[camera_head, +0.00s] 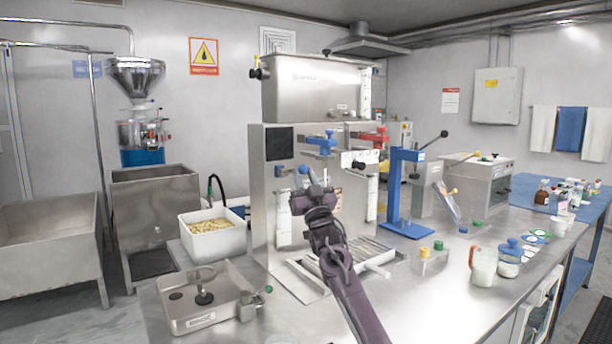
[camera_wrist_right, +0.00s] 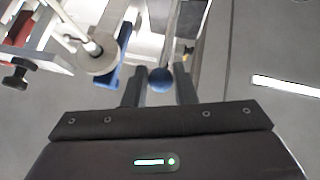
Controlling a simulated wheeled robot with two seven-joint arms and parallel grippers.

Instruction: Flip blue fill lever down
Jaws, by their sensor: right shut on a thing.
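The filling machine (camera_head: 318,90) stands in the middle of the head view, a steel cabinet with a tank on top. A blue valve (camera_head: 321,143) is on its front. The blue ball knob (camera_wrist_right: 160,79) of the fill lever sits between the fingers of my right gripper (camera_wrist_right: 159,88) in the right wrist view, with a thin rod (camera_wrist_right: 172,40) running on from it. In the head view my right gripper (camera_head: 313,185) is raised in front of the cabinet, below the blue valve, and hides part of the lever. It is shut on the knob. My left gripper is not in view.
A red valve (camera_head: 374,137) is right of the blue one. A blue press stand (camera_head: 405,195) stands on the bench to the right. A white tub (camera_head: 212,232) and a steel tray (camera_head: 206,298) are at the left. Bare bench (camera_head: 420,290) lies at front right.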

